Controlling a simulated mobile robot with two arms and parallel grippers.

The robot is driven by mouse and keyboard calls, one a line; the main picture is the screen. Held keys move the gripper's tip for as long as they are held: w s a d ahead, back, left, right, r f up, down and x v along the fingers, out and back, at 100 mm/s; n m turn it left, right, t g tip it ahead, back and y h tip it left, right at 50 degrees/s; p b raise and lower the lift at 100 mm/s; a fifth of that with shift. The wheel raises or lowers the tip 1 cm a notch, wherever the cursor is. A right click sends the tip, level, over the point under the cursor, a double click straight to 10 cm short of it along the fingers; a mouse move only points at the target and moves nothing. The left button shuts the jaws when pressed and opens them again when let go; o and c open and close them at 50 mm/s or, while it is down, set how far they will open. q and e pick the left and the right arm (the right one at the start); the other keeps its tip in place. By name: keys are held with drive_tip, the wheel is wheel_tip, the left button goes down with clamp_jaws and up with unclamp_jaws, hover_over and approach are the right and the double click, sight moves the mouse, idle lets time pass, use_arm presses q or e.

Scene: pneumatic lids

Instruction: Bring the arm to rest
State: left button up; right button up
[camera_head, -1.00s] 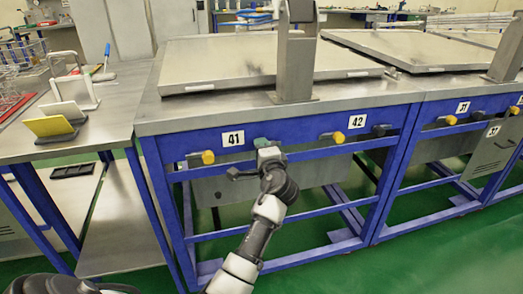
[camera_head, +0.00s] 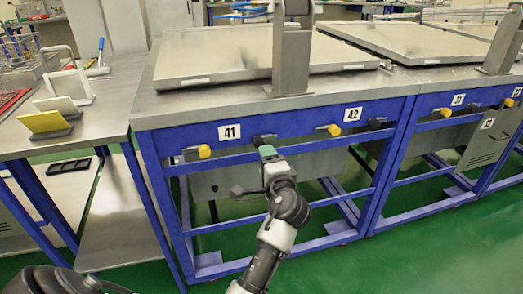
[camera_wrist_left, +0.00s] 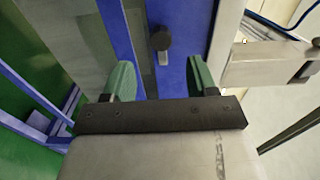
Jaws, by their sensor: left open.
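My left gripper (camera_head: 267,153) is open and empty in front of the blue table frame, just below a black knob (camera_head: 265,140) between labels 41 and 42. In the left wrist view my left gripper's two green fingers (camera_wrist_left: 162,80) stand wide apart. The black knob (camera_wrist_left: 160,40) shows beyond the fingers, apart from them, on the blue beam. My left arm (camera_head: 277,235) reaches up from the bottom edge. My right gripper is in neither view.
Yellow knobs (camera_head: 204,151) stick out along the blue front beam (camera_head: 285,131). A flat metal lid (camera_head: 230,60) lies on the table top behind a metal post (camera_head: 292,62). A side table (camera_head: 100,105) stands left. Green floor (camera_head: 420,235) is clear in front.

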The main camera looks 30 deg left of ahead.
use_arm(q)
drive_tip(key=shift+v, duration=1.05)
